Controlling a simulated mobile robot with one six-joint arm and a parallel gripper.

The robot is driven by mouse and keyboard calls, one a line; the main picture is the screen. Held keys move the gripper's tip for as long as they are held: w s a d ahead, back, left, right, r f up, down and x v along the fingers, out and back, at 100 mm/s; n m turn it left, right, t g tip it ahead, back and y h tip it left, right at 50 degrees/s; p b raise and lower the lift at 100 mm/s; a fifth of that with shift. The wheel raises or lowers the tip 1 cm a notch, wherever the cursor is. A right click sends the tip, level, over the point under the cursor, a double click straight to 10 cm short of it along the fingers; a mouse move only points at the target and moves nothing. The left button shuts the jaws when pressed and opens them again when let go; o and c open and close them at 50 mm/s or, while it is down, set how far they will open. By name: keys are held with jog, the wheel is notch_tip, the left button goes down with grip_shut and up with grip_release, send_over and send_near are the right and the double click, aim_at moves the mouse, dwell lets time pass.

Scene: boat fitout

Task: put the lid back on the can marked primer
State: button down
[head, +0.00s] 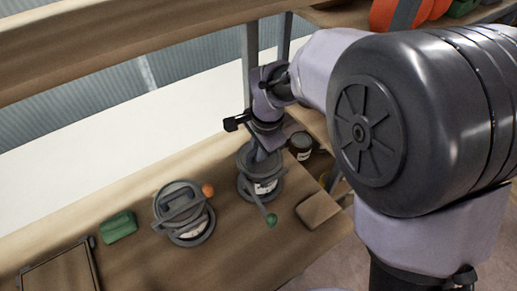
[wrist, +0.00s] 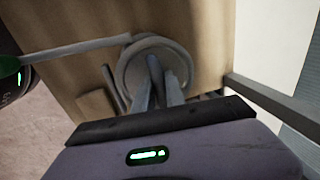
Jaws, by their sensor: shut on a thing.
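My gripper (head: 260,152) points down at the top of the right-hand can (head: 265,187), which has a pale label too small to read. In the wrist view its fingers (wrist: 162,75) are shut, reaching onto a round grey lid-like disc (wrist: 132,72). Whether this disc is seated on the can or just above it I cannot tell. A stick with a green knob (head: 271,220) juts from this can toward the front. The left-hand can (head: 190,238) has a grey round top and an orange knob (head: 208,190) beside it. Its label is also unreadable.
A green block (head: 119,226) and a dark-framed tray (head: 60,272) are on the bench at left. A small dark jar (head: 301,146) stands behind right, and a tan block (head: 319,209) lies right of the can. Dark posts (head: 250,60) rise behind my gripper.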

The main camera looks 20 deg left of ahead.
jog(key=c, duration=0.8)
grip_release()
jog(key=shift+c, duration=0.2)
notch_tip(320, 180, up, 7)
jog(key=p, duration=0.5)
jog(key=shift+r+p, duration=0.1)
jog(key=shift+p, duration=0.2)
jog(key=shift+d, duration=0.1)
